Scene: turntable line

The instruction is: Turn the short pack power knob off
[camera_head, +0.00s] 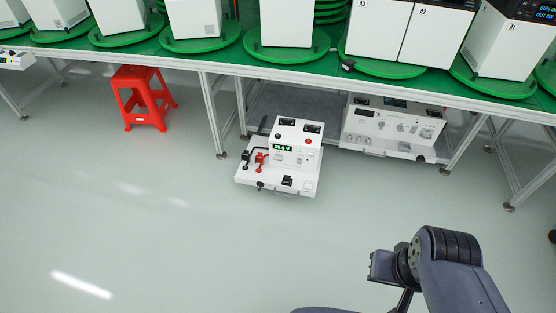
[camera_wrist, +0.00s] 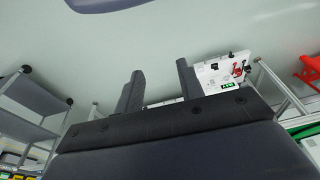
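The short white pack (camera_head: 309,160) stands on the floor in front of the green bench in the head view. It has a lit green display (camera_head: 284,148), small controls on its front, and red and black plugs on its lower left. Its power knob is too small to pick out, so its setting cannot be told. The pack also shows tilted in the wrist view (camera_wrist: 210,74), beyond the right finger. My gripper (camera_wrist: 160,68) has its two dark fingers apart with nothing between them. It is well away from the pack. My arm shows at the lower right in the head view.
A wider white unit (camera_head: 385,127) with knobs sits under the bench, right of the pack. A red stool (camera_head: 143,98) stands to the left. Bench legs (camera_head: 213,112) flank the area. White cabinets sit on green turntables above. The floor in front of the pack is clear.

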